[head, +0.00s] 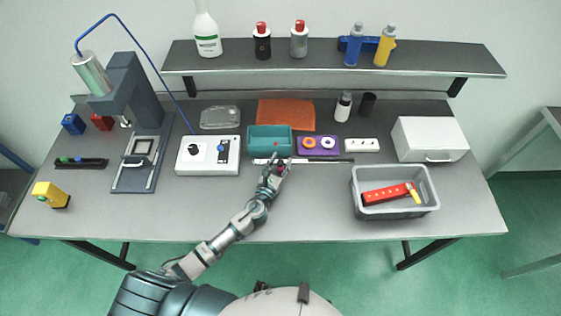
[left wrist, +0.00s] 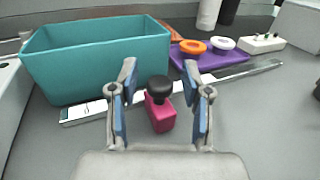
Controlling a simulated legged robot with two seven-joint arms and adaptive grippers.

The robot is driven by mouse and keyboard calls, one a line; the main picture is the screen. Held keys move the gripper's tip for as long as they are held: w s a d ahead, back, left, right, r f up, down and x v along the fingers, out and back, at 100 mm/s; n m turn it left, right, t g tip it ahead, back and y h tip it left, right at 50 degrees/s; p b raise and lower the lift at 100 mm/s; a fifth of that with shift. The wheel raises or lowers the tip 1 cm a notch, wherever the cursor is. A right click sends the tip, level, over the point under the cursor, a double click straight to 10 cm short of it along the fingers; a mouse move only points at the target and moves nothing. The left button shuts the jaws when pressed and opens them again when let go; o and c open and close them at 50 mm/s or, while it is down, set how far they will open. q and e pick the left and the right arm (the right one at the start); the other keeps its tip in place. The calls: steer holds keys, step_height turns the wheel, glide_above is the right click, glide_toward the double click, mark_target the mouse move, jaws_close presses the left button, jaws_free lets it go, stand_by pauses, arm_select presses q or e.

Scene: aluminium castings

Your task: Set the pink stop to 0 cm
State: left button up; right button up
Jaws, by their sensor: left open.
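The pink stop (left wrist: 161,115) is a small block with a black knob on top, on a flat silver ruler or rail (left wrist: 236,76). In the left wrist view my left gripper (left wrist: 161,92) is open, one finger on each side of the stop, with gaps visible. In the head view the gripper (head: 278,166) is over the front of the rail (head: 325,160), and the stop is mostly hidden by the fingers. The scale marks are too small to read; a white end with dark marks shows at the rail's left. My right gripper is not in view.
A teal bin (head: 257,147) stands right behind the rail, with a purple tray (head: 318,153) holding an orange and a white ring beside it. A white control box (head: 190,167) is to the left. A grey crate (head: 395,211) is to the right. The table front is clear.

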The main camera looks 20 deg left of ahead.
arm_select(q)
jaws_close()
steer(key=a, duration=0.2)
steer(key=s+a, duration=0.1)
steer(key=a, duration=0.2)
steer(key=s+a, duration=0.1)
steer(key=a, duration=0.2)
steer(key=shift+s+a, duration=0.2)
steer(key=shift+a, duration=0.25)
steer(key=shift+d, duration=0.1)
jaws_free()
steer(key=shift+s+a, duration=0.1)
steer(key=shift+a, duration=0.1)
steer(key=shift+a, duration=0.1)
